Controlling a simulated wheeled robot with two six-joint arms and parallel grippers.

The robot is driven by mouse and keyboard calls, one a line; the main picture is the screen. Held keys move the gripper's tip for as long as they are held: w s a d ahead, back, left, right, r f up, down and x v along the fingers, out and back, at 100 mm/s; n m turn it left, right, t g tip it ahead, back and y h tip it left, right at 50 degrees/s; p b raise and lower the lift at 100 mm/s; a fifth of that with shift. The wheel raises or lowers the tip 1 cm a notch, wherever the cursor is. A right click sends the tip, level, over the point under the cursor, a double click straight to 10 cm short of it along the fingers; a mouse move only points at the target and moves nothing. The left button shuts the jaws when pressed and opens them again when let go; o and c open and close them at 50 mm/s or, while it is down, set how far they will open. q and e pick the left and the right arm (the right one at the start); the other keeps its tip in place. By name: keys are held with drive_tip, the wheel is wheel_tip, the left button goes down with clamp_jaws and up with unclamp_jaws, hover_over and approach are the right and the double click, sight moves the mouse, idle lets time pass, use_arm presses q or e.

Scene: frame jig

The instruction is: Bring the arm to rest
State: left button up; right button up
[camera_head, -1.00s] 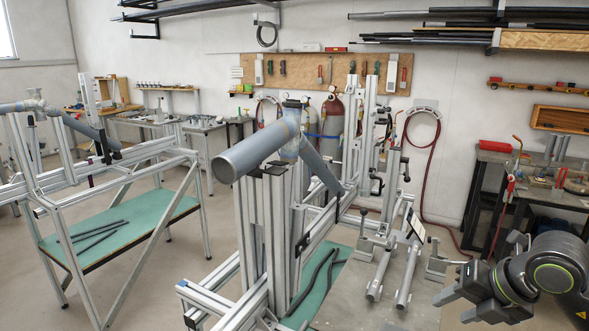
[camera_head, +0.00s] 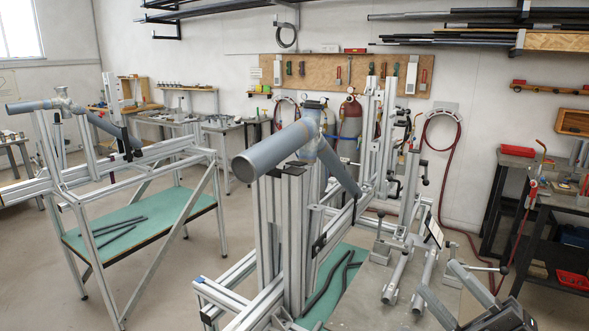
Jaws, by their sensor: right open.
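My right gripper (camera_head: 441,279) is at the bottom right of the head view, its two fingers spread apart with nothing between them. Its fingers point up and left, over the near right part of the grey table plate (camera_head: 375,311). Its body is partly cut off by the bottom edge, and the rest of the right arm is out of frame. My left gripper is not in view. The frame jig (camera_head: 284,240) stands in the middle, with a grey tube joint (camera_head: 275,150) resting on its uprights.
Two short tubes lie in clamps, one of them a grey tube (camera_head: 397,277), left of my right gripper. A clamp handle (camera_head: 490,268) is close to its right. A second jig (camera_head: 140,180) stands at the left. A dark workbench (camera_head: 545,205) is at the right.

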drive_tip(key=d+f+m+t+h, duration=0.2)
drive_tip(key=d+f+m+h, duration=0.25)
drive_tip(key=m+h, duration=0.45)
drive_tip(key=d+f+m+t+h, duration=0.2)
drive_tip(key=d+f+m+h, duration=0.1)
drive_tip(key=d+m+h, duration=0.45)
drive_tip(key=s+d+f+m+g+h, duration=0.1)
drive_tip(key=s+f+m+g+h, duration=0.1)
drive_tip(key=f+m+g+h, duration=0.3)
drive_tip(key=s+d+f+m+g+h, duration=0.1)
drive_tip(key=s+d+f+g, duration=0.1)
drive_tip(key=f, duration=0.5)
drive_tip(key=s+a+f+m+g+y, duration=0.1)
drive_tip(key=s+a+f+g+y, duration=0.15)
drive_tip(key=s+f+g, duration=0.5)
drive_tip(key=s+a+f+g+y, duration=0.2)
drive_tip(key=s+a+f+g, duration=0.2)
drive_tip(key=s+f, duration=0.55)
wheel_tip(320, 180, down, 24)
drive_tip(key=d+f, duration=0.1)
drive_tip(key=d, duration=0.1)
drive_tip(key=s+a+f+g+y, duration=0.1)
drive_tip(key=s+f+g, duration=0.1)
drive_tip(key=s+f, duration=1.2)
drive_tip(key=shift+s+a+f, duration=0.3)
drive_tip(key=shift+s+a, duration=0.05)
drive_tip(key=shift+s, duration=0.25)
